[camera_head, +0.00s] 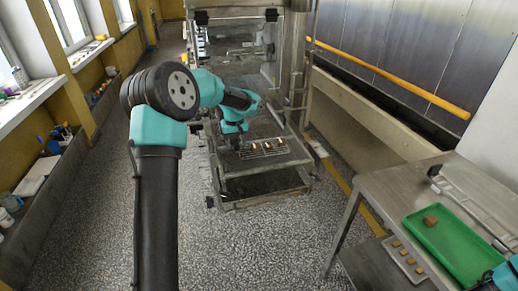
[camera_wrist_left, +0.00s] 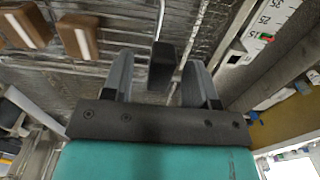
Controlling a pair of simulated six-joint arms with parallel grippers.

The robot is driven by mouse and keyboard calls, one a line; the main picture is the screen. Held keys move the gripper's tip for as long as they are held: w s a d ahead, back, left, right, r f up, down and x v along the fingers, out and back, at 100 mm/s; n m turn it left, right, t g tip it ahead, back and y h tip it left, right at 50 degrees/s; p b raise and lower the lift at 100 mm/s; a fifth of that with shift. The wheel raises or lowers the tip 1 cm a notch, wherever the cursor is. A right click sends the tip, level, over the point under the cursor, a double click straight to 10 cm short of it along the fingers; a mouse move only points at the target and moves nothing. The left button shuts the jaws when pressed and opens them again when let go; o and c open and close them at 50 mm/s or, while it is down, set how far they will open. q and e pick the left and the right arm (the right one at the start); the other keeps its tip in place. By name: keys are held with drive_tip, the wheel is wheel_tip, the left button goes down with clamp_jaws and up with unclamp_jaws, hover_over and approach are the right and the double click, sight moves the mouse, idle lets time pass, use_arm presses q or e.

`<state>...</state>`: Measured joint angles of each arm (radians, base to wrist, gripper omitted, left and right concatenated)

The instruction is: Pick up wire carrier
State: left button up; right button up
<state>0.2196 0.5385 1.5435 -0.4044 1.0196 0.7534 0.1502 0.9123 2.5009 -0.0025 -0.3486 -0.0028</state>
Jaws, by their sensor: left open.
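The wire carrier (camera_head: 272,148), a small mesh rack with several brown pieces on it, lies on the metal machine's front shelf in the head view. My left gripper (camera_head: 242,146) is at the carrier's left end. In the left wrist view, my left gripper's (camera_wrist_left: 158,82) two fingers are apart. A dark block-shaped grip (camera_wrist_left: 161,66) on bent wire stands between them, with gaps visible on both sides. Two brown pieces (camera_wrist_left: 78,36) with pale stripes lie at the upper left. Part of my right arm shows at the lower right edge of the head view; its fingers cannot be made out.
A scale strip (camera_wrist_left: 262,30) stands right of the gripper. The speckled floor is open.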

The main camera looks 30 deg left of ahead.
use_arm(q)
drive_tip(key=shift+f, duration=0.35)
clamp_jaws()
idle(0.5)
